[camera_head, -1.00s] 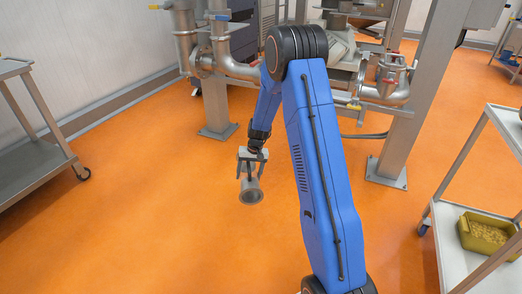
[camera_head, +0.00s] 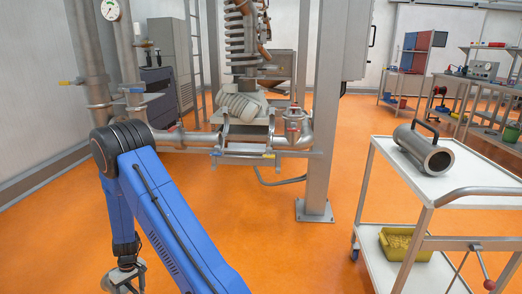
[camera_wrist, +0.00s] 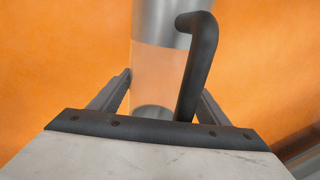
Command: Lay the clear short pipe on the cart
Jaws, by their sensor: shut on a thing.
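My gripper (camera_wrist: 166,84) is shut on the clear short pipe (camera_wrist: 158,62), which has metal ends, a see-through middle and a black handle. In the wrist view the pipe runs away from me between the two fingers, over orange floor. In the head view my gripper (camera_head: 124,272) hangs low at the bottom left, and the pipe is mostly cut off by the frame edge. The white cart (camera_head: 462,190) stands at the right, well apart from my gripper. A steel pipe with a black handle (camera_head: 424,150) lies on its top shelf.
A yellow bin (camera_head: 402,243) sits on the cart's lower shelf. Bare top surface shows around the steel pipe. A grey post (camera_head: 318,150) and piping (camera_head: 230,140) stand behind my arm. Orange floor is clear between my arm and the cart. Workbenches stand at the back right.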

